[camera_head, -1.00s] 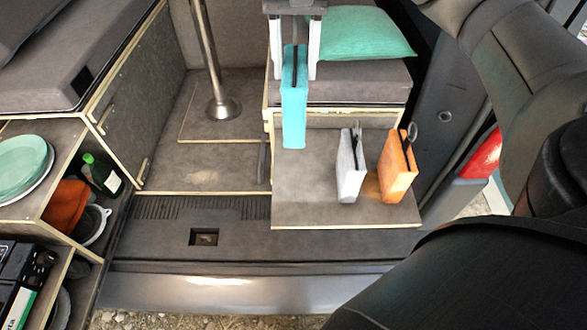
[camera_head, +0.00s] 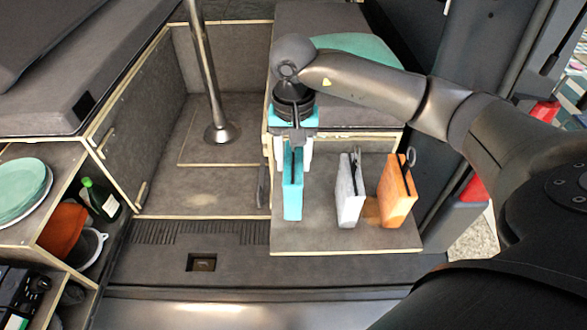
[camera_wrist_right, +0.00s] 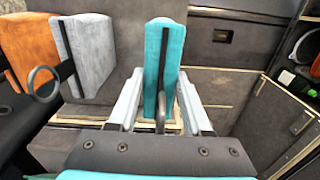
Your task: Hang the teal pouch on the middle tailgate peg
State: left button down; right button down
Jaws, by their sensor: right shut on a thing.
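The teal pouch (camera_head: 292,185) is a slim, upright block with a dark strap down its narrow side. It is left of the grey pouch in the head view. My right gripper (camera_head: 293,150) is above it, pointing down and shut on its upper end. In the right wrist view the teal pouch (camera_wrist_right: 165,60) lies between the two pale fingers (camera_wrist_right: 160,108), with a metal loop between them. I cannot tell whether its lower end touches the board. No tailgate peg can be made out. My left gripper is not in view.
A grey pouch (camera_head: 350,190) and an orange pouch (camera_head: 397,190) stand just to the right. A metal post (camera_head: 205,80) rises at the left. A teal cushion (camera_head: 360,48) lies behind my right arm. The floor left of the teal pouch is clear.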

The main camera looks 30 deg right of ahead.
aim_at(293, 171)
notch_tip(293, 171, down, 4)
jog(key=shift+r, duration=0.15)
jog(key=shift+f, duration=0.2)
jog(key=shift+c, duration=1.7)
grip_release()
jog(key=shift+r, duration=0.1)
